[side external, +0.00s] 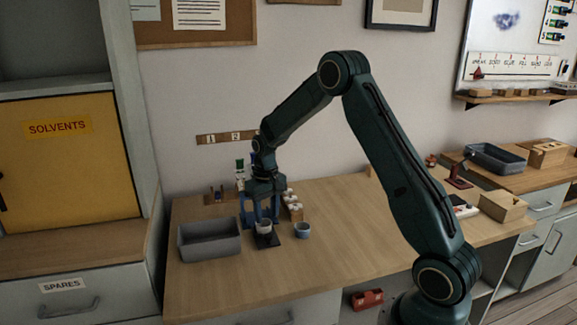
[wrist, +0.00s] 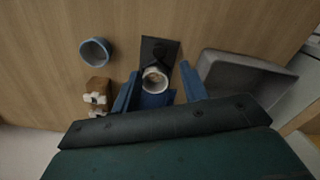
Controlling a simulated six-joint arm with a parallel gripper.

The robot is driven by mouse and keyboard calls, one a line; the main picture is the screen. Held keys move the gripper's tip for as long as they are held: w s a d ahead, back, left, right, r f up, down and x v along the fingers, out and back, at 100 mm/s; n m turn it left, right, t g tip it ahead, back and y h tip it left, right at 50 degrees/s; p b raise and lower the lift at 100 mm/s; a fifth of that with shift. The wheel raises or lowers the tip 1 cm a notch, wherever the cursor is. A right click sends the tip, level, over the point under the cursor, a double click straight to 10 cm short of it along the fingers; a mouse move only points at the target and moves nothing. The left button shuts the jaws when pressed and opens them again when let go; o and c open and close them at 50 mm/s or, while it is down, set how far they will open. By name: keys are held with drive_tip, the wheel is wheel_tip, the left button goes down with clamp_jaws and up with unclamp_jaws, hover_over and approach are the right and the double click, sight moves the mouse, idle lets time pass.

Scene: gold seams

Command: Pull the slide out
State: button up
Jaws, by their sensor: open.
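A flat black slide (wrist: 160,50) lies on the bench. It also shows in the side view (side external: 271,241). A small whitish cup (wrist: 155,79) with something brown inside stands on the slide's rear part; it also shows in the side view (side external: 264,227). A blue piece (wrist: 155,99) sits right behind the cup, partly hidden by my gripper's body. My gripper (wrist: 159,72) is open, with one blue finger on each side of the cup and visible gaps to it. In the side view my gripper (side external: 260,222) points down over the cup.
A blue cup (side external: 303,230) stands right of the slide. A grey bin (side external: 209,241) stands close on the left. A wooden rack (side external: 293,209) with white pieces is behind right. Bare bench lies in front of the slide and farther right.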

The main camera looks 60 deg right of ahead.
wheel_tip(320, 180, up, 7)
idle(0.3)
drive_tip(key=shift+a, duration=0.1)
drive_tip(key=s+a+r+n+t, duration=0.2)
drive_tip(key=s+a+r+t, duration=0.1)
drive_tip(key=s+a+r, duration=0.85)
drive_tip(key=s+a+r+n+t, duration=0.1)
drive_tip(key=s+a, duration=0.2)
drive_tip(key=s, duration=0.5)
drive_tip(key=s+a+r+n+t, duration=0.1)
drive_tip(key=s+a, duration=0.2)
drive_tip(key=s, duration=0.5)
drive_tip(key=shift+r+t, duration=0.3)
